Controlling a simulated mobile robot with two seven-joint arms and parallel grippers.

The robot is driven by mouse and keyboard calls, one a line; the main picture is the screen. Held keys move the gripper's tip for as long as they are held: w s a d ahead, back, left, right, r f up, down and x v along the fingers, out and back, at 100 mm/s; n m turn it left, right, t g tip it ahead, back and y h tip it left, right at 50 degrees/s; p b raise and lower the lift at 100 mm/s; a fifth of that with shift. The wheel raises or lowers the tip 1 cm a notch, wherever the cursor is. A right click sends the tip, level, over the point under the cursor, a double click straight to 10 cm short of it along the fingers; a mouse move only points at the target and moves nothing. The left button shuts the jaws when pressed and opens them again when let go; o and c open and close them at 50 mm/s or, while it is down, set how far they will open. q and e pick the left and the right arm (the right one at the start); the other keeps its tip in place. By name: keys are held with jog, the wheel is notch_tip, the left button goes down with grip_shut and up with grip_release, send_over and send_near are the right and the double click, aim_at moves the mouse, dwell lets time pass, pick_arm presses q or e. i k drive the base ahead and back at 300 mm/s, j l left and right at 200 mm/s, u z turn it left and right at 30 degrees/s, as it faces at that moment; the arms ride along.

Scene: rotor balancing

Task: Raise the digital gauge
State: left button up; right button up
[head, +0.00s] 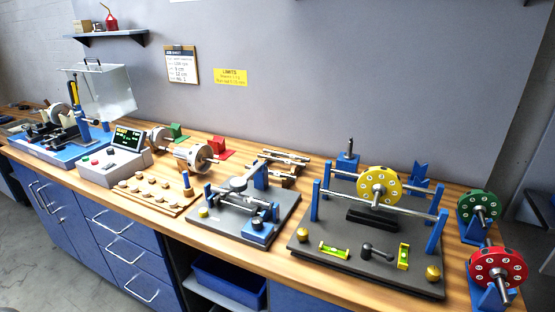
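Neither of my grippers is in the head view. I cannot tell for sure which thing is the digital gauge. A dark grey plate (283,212) in the middle of the bench bears a grey arm-like part (240,183), a blue post and a small blue-and-black unit (258,229) near its front right. A grey console (118,162) left of it has a lit display (128,138) with green and yellow text and several buttons. The small details on the middle plate are too small to read.
A balancing stand (310,252) with blue posts, two rails and a yellow rotor (380,186) fills the right. Green (478,207) and red (500,267) rotors stand at the right end. A wooden board (150,192) with several discs lies left of the middle plate.

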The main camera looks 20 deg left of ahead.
aim_at(238, 185)
jog(key=k+j+u, duration=0.1)
jog(key=j+u, duration=0.25)
jog(key=j, duration=0.85)
jog(key=i+l+u, duration=0.3)
jog(key=l, duration=0.3)
jog(key=i+l+u, duration=0.2)
jog(key=j+z, duration=0.2)
jog(key=z, duration=0.15)
jog(key=j+z, duration=0.45)
jog(key=z, duration=0.2)
